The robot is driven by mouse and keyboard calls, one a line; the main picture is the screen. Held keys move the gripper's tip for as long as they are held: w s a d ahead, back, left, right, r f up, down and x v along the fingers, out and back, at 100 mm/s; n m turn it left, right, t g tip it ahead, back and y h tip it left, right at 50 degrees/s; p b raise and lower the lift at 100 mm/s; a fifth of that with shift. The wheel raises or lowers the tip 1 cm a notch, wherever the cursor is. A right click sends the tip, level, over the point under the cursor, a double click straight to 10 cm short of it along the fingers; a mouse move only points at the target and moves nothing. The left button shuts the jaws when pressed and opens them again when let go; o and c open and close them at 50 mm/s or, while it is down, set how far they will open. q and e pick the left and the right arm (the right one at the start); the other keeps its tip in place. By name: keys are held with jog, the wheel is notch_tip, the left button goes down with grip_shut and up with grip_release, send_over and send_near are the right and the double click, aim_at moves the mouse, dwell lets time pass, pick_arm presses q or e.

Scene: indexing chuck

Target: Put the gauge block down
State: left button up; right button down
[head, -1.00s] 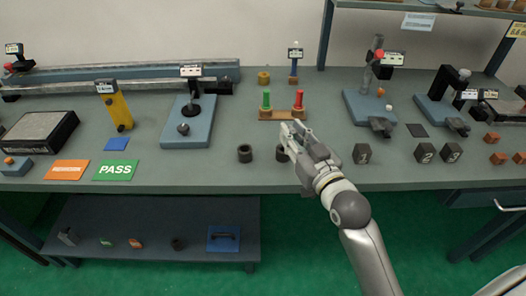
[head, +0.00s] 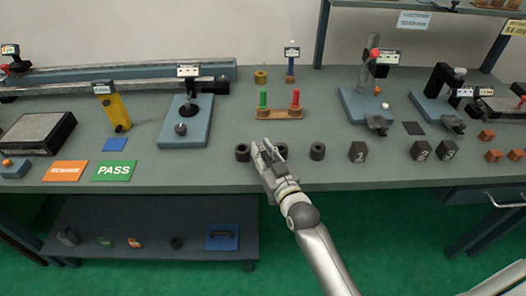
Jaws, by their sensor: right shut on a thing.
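My right gripper (head: 266,152) is over the front part of the workbench (head: 215,176), between two dark rings. It is shut on the gauge block, which is hard to tell apart from the grey fingers at this size. The left dark ring (head: 243,152) is just left of the fingertips. Another dark ring (head: 281,149) is partly hidden behind the gripper, and a third dark ring (head: 317,151) stands clear to the right. My left gripper is not in view.
A green PASS card (head: 114,171) and an orange card (head: 65,171) lie at left. A wooden holder (head: 279,114) with green and red pieces stands behind. Bare bench lies between the PASS card and the rings.

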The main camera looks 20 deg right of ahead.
jog(key=shift+f, duration=0.1)
jog(key=c, duration=1.6)
grip_release()
jog(key=shift+o, duration=0.2)
